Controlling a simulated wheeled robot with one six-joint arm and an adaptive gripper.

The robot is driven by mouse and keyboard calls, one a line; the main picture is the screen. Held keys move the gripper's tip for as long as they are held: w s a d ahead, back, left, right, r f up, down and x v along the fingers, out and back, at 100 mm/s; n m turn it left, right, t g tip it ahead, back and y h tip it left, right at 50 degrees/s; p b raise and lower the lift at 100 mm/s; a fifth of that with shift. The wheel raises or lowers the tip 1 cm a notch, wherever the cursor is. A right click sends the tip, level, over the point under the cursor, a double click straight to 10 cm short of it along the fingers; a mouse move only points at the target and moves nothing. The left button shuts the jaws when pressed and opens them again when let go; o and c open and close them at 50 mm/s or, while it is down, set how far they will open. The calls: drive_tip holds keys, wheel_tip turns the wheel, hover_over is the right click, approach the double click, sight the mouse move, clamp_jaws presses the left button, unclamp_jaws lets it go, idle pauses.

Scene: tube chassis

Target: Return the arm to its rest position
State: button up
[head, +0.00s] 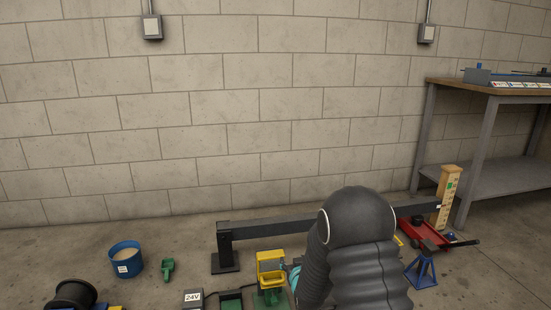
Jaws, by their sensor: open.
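My arm, in a dark grey ribbed cover with a rounded top, rises from the bottom edge in the head view, right of the middle. It is bent, and its rounded joint stands in front of a long dark beam (283,225). My gripper does not show, so its place and what lies at its fingers are hidden. The arm also hides part of the floor behind it.
A blue bucket (125,267), a green scoop (168,269) and a yellow-green machine (271,278) stand on the floor. A blue jack stand (424,267) and a red floor jack (422,234) are right of the arm. A workbench (486,90) stands far right.

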drive_tip(key=s+d+r+g+h+p, duration=0.1)
drive_tip(key=s+d+r+g+p, duration=0.15)
drive_tip(key=s+r, duration=0.7)
drive_tip(key=s+d+r+g+p, duration=0.1)
drive_tip(key=s+d+r, duration=0.4)
drive_tip(key=r, duration=0.7)
drive_tip(key=s+d+r+g+p, duration=0.1)
drive_tip(key=s+r, duration=0.3)
drive_tip(key=s, duration=1)
drive_tip(key=s+d+r+m+g+h+p, duration=0.1)
drive_tip(key=s+r+g, duration=0.2)
drive_tip(key=s, duration=1.1)
drive_tip(key=shift+s+d+r+p, duration=0.25)
drive_tip(key=shift+r+p, duration=0.15)
drive_tip(key=shift+r, duration=0.25)
